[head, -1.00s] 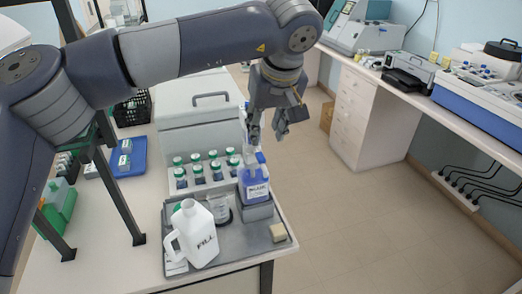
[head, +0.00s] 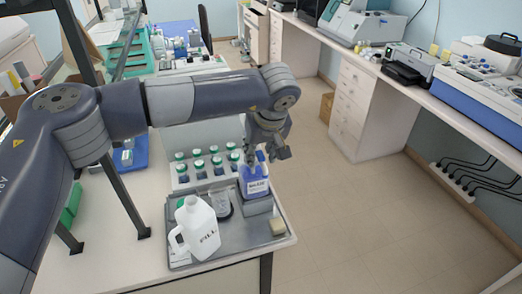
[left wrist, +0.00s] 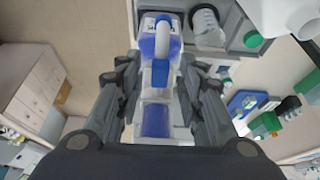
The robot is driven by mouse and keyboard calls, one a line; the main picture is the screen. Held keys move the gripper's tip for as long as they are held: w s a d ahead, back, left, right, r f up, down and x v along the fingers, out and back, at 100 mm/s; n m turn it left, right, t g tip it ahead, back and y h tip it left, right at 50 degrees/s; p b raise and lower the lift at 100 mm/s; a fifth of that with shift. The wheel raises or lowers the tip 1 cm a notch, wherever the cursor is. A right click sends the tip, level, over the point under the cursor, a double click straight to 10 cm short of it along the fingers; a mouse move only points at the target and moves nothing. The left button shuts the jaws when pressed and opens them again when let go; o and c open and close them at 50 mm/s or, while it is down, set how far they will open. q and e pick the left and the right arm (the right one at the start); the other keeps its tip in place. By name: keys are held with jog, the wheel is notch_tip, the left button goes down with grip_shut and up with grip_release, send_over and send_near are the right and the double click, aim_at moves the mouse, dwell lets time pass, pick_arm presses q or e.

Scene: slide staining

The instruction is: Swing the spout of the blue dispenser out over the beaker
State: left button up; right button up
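The blue dispenser (head: 254,184) stands at the right of the tray (head: 278,213), with a white label and a blue and white top. The clear beaker (head: 222,206) is on the tray left of it and also shows in the left wrist view (left wrist: 207,30). My left gripper (head: 262,155) is above the dispenser, pointing down. In the left wrist view my left gripper (left wrist: 158,75) has its fingers spread, one on each side of the dispenser's upright top (left wrist: 161,72), with gaps visible. My right gripper is not in view.
A white jug marked FILL (head: 197,230) stands on the tray in front of the beaker. Several green-capped bottles (head: 198,168) stand behind. Open floor lies right of the bench.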

pick_arm(q)
grip_shut()
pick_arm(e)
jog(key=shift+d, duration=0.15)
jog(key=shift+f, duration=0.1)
